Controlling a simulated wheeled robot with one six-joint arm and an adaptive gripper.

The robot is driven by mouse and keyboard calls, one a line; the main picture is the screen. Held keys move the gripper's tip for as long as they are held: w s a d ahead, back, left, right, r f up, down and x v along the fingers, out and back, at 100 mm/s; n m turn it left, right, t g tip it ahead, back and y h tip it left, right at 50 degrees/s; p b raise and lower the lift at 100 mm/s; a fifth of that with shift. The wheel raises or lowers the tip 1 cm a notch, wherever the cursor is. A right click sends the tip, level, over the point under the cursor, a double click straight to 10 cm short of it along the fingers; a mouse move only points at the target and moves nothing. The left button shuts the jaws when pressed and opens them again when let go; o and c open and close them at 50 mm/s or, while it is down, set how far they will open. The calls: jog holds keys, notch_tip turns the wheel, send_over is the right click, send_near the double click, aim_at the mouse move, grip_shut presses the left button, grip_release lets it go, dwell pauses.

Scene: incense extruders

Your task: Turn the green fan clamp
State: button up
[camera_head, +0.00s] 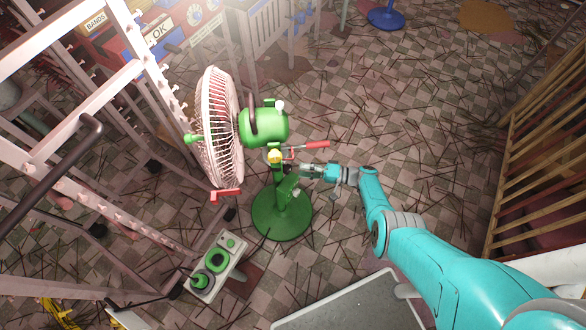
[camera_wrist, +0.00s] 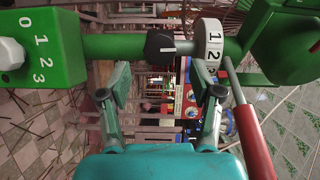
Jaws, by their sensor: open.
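The green fan (camera_head: 264,127) stands upright on a round green base (camera_head: 282,217), its white cage facing left. A red-handled lever (camera_head: 316,145) sticks out right from its post. In the wrist view, the green post (camera_wrist: 112,47) crosses the top, with a black pointer knob (camera_wrist: 160,46) and a white numbered ring (camera_wrist: 209,42) on it. The lever's red handle (camera_wrist: 252,140) slants down at right. I cannot tell which part is the clamp. My gripper (camera_head: 312,170) is open beside the post; in the wrist view its fingers (camera_wrist: 162,82) straddle empty space below the black knob.
A green box (camera_wrist: 40,48) with a white dial numbered 0 to 3 sits at left in the wrist view. A control panel (camera_head: 216,266) lies left of the base. White racks (camera_head: 88,90) fill the left; a wooden crib (camera_head: 540,150) stands right. Dark sticks litter the floor.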

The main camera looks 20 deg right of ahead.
jog(key=v, duration=0.6)
jog(key=shift+f, duration=0.1)
dwell(0.4)
